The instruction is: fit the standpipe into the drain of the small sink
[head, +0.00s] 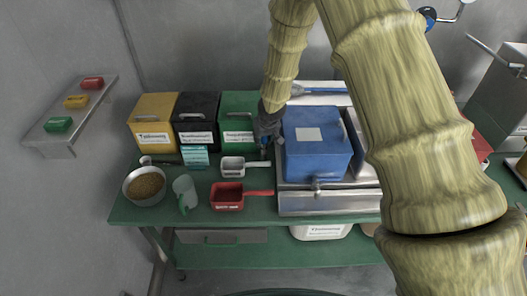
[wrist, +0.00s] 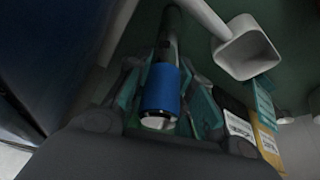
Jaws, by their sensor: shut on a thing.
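My gripper (head: 266,138) is shut on a slim piece with a blue sleeve, seen only partly in the head view. In the wrist view this piece, which looks like the standpipe (wrist: 161,90), lies between teal fingers. Its near end is pale and round, and a dark grey shaft runs on beyond the sleeve. The gripper is above the table, left of the blue box and in front of the green bin. A steel unit (head: 310,203), possibly the small sink, lies under and around the blue box. I cannot make out a drain in either view.
The blue box (head: 318,165) stands close right of my gripper. A white scoop (head: 233,164) and red scoop (head: 227,196) lie to the left, with a bean bowl (head: 146,204) and green mug (head: 185,192). Yellow, black and green bins (head: 240,108) line the back.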

